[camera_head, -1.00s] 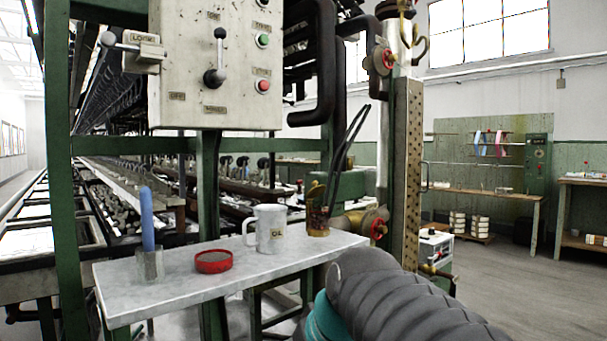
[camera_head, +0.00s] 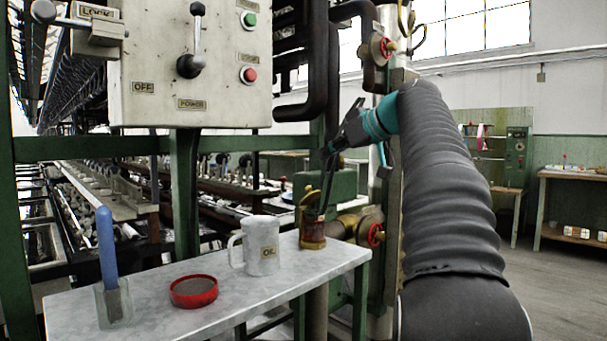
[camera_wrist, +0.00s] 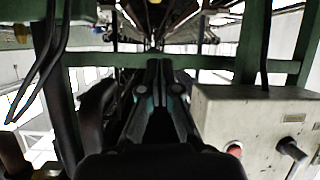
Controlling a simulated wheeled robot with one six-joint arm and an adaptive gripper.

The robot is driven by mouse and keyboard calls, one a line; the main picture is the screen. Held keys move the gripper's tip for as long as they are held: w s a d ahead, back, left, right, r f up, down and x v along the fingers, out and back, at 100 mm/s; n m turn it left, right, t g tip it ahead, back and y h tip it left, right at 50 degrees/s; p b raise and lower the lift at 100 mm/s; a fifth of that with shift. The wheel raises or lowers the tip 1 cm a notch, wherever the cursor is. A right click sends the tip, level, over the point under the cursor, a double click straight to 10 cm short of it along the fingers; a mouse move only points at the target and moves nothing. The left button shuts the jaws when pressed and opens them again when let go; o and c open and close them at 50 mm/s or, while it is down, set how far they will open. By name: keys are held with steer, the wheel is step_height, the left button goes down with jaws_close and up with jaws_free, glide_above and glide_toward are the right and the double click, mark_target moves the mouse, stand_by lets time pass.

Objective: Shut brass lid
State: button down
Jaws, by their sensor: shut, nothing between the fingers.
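The brass lid (camera_head: 309,196) stands raised, tilted up over a small reddish-brown jar (camera_head: 312,233) at the right end of the marble-topped table. It looks open. My gripper (camera_head: 329,152) is above and slightly right of the lid in the head view, apart from it. Its fingers are shut with nothing between them. In the wrist view, the closed fingers (camera_wrist: 158,65) point away along the machine. I cannot make out the lid in the wrist view. Thin dark strands hang between my gripper and the jar, partly overlapping the jar.
An oil mug (camera_head: 262,250), a red round dish (camera_head: 194,291) and a glass with a blue stick (camera_head: 113,302) stand on the table (camera_head: 150,322). A control box (camera_head: 190,70) hangs above. Dark pipes and a red valve wheel (camera_head: 376,235) crowd the jar.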

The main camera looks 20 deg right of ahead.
glide_above(309, 187)
steer(key=w+a, duration=0.1)
steer(key=w, duration=0.1)
step_height(309, 187, down, 4)
steer(key=shift+s+d+f+b, duration=0.2)
steer(key=shift+s+f, duration=0.15)
steer(key=shift+f, duration=0.15)
steer(key=shift+s+d+f+b, duration=0.15)
steer(key=shift+s+f, duration=0.15)
steer(key=shift+f, duration=0.15)
steer(key=shift+s+d+f, duration=0.1)
steer(key=shift+s+f, duration=0.25)
steer(key=shift+f, duration=0.15)
steer(key=shift+f+b, duration=0.15)
steer(key=shift+b, duration=0.25)
